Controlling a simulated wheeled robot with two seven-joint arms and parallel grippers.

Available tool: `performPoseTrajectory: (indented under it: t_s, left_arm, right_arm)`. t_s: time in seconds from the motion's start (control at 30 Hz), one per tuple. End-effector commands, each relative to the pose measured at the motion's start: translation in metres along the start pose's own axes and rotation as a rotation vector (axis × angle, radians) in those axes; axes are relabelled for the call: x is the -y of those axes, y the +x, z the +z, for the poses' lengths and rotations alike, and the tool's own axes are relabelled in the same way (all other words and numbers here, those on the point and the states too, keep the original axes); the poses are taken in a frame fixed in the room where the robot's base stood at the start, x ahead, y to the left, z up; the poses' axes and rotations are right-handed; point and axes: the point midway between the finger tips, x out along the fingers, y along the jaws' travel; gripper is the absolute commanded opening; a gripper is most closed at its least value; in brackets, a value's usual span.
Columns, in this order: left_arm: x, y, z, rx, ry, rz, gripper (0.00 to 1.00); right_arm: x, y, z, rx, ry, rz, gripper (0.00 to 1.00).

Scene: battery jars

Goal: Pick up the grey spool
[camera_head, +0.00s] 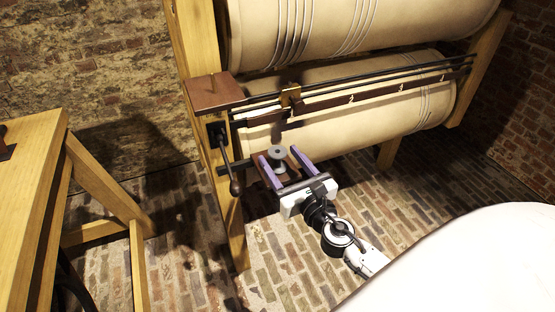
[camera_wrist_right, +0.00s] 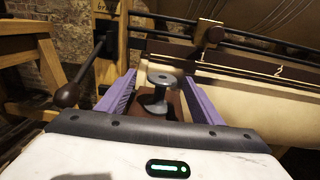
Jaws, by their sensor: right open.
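The grey spool (camera_head: 277,155) stands upright on a small reddish-brown shelf (camera_head: 264,173) at the front of the wooden frame. It has a wide round top and a narrower waist, as the right wrist view (camera_wrist_right: 159,82) shows. My right gripper (camera_head: 281,156) is open, with its two purple fingers on either side of the spool. In the right wrist view the spool sits between the fingers (camera_wrist_right: 160,88), with a visible gap on each side. Its foot shows on the brown shelf (camera_wrist_right: 172,106). My left gripper is not in view.
Large cream rollers (camera_head: 340,120) and dark rails fill the wooden frame behind the spool. A dark crank handle (camera_head: 235,187) hangs just left of the gripper. A wooden table (camera_head: 30,190) stands at the left. The brick floor (camera_head: 200,250) in front is open.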

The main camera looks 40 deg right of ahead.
Motion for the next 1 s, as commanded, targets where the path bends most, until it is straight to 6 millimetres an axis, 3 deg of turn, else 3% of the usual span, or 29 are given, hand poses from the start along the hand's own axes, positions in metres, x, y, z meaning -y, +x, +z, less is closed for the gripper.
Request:
performPoseTrajectory:
  t_s: [0.27, 0.53, 0.87, 1.0]
  left_arm:
    - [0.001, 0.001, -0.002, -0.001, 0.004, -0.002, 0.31]
    - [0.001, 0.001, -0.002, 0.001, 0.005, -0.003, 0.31]
    - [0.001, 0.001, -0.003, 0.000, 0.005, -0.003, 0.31]
    - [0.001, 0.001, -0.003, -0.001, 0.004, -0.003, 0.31]
  right_arm:
    - [0.001, 0.026, 0.001, -0.001, 0.005, -0.001, 0.60]
    - [0.004, 0.065, 0.001, -0.001, 0.006, -0.001, 0.60]
    - [0.004, 0.072, 0.001, -0.003, 0.006, 0.000, 0.60]
    - [0.004, 0.072, 0.001, -0.003, 0.007, 0.000, 0.38]
